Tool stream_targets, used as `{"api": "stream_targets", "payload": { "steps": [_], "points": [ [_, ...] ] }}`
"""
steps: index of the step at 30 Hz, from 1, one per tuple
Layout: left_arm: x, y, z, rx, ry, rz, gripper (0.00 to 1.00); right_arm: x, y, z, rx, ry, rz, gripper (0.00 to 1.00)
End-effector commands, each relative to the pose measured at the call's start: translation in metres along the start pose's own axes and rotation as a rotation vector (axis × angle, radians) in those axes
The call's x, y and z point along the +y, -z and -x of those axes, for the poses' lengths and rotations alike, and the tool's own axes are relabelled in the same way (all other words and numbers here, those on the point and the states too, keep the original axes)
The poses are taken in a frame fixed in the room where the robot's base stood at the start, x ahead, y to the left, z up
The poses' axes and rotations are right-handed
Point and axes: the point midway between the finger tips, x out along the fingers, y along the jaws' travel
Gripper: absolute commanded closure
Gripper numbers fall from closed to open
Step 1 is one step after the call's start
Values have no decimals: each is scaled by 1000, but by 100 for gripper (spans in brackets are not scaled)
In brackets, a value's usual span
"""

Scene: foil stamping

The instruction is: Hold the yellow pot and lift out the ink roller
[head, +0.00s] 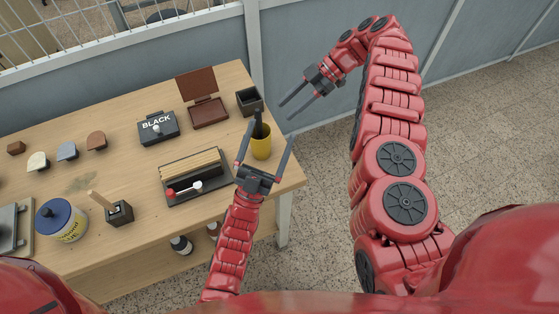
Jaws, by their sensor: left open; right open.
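The yellow pot (262,148) stands upright near the right end of the wooden table. A dark object, which looks like the ink roller (258,127), stands in the pot and sticks up out of its mouth; its lower part is hidden inside. My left gripper (271,129) is open, with one finger on each side of the pot; I cannot tell whether they touch it. My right gripper (286,110) is open and empty, up and to the right of the pot, past the table's right edge.
A dark open box (249,101) stands behind the pot. A brown hinged case (208,113) and a box marked BLACK (158,129) are farther left. A dark tray (207,192) with a red-handled tool (183,190) lies left of my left gripper. A grey partition (309,113) runs behind.

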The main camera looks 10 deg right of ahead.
Motion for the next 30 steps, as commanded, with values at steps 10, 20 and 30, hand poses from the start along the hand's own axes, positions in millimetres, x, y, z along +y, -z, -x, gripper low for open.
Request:
{"api": "stream_targets", "payload": {
  "steps": [10, 20, 30],
  "points": [
    [98, -111, -31, -551, -55, 70, 0, 0, 0, 0, -1, -1, -1, 50],
    [90, -139, -1, -971, 261, 6, 0, 0, -1, 0, -2, -1, -1, 50],
    [46, -98, 66, -1199, 724, -28, 0, 0, -1, 0, -2, -1, -1, 50]
  ]
}}
